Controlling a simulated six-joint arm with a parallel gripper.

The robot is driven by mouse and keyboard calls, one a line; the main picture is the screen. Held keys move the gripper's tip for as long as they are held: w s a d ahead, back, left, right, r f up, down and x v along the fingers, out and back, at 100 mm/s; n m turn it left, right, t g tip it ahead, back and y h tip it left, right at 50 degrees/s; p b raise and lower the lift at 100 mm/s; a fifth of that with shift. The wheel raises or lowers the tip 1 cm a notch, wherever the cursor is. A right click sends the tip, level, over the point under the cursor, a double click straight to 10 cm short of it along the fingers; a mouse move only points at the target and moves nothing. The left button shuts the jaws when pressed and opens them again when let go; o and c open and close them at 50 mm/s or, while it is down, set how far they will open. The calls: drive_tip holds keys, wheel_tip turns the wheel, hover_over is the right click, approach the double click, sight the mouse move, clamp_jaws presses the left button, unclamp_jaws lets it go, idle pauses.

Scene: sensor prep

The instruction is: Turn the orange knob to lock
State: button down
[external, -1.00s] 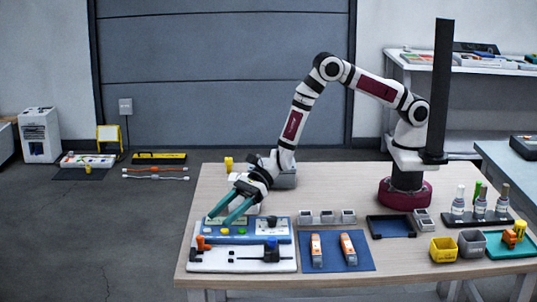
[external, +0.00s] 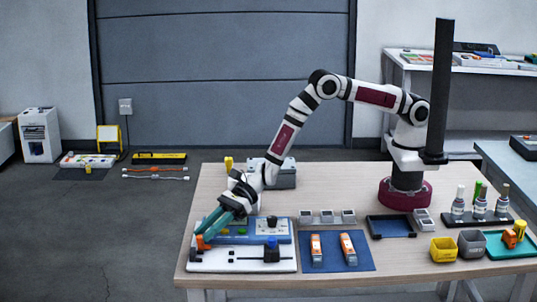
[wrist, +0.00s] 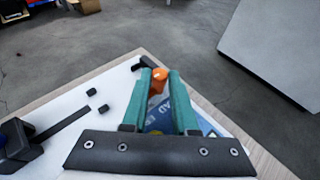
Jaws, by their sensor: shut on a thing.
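The orange knob (external: 203,243) is at the left end of the white board (external: 215,265), in front of the blue panel (external: 284,237). My gripper (external: 202,233) reaches down to it from behind, with its green fingers tilted. In the wrist view the orange knob (wrist: 157,84) sits between the two green fingertips of my gripper (wrist: 159,73), which are closed on it. The fingers hide part of the knob, so its turned position cannot be read.
A black slider with a blue top (external: 271,250) stands on the white board. A black knob (external: 272,222) is on the blue panel. To the right lies a blue mat (external: 331,258) with two orange-and-white devices.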

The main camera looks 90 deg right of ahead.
drive_tip(key=shift+s+a+m+t+h, duration=0.1)
drive_tip(key=shift+a+m+t+h, duration=0.15)
drive_tip(key=shift+m+t+h, duration=0.3)
drive_tip(key=shift+s+m+t+h, duration=0.1)
drive_tip(key=shift+m+t+h, duration=0.45)
drive_tip(key=shift+m+h, duration=0.35)
drive_tip(key=c, duration=0.7)
unclamp_jaws()
drive_tip(key=v, duration=1.5)
drive_tip(key=shift+s+d+r, duration=0.15)
drive_tip(key=shift+s+r, duration=0.05)
drive_tip(key=shift+s, duration=0.1)
